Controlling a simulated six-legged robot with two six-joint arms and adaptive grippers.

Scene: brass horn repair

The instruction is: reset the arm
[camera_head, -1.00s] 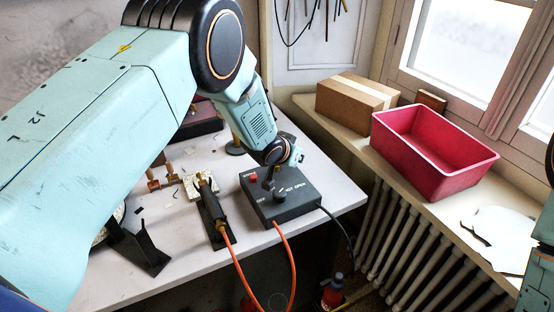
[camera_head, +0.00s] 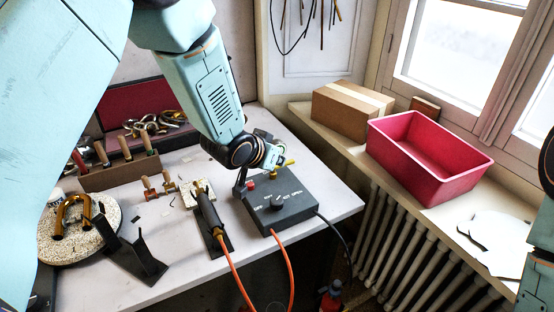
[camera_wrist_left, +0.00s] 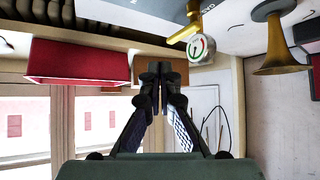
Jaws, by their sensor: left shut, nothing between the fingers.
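My left arm comes in from the left in the head view, and its gripper (camera_head: 240,186) hangs at the back left edge of the dark control box (camera_head: 296,193). From this view I cannot tell whether it touches the box. In the left wrist view the two fingers (camera_wrist_left: 159,70) meet at the tips with nothing held. The box has a red button (camera_head: 249,185) and a black knob (camera_head: 277,203) on top. My right gripper is out of view; only part of my right arm shows at the right edge.
A torch (camera_head: 207,211) rests in a black stand with orange hoses. A round speckled plate (camera_head: 62,248) holds a brass tube. A red bin (camera_head: 455,190) and a cardboard box (camera_head: 345,108) sit on the windowsill. The wrist view shows a gauge (camera_wrist_left: 198,46) and a brass bell (camera_wrist_left: 273,40).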

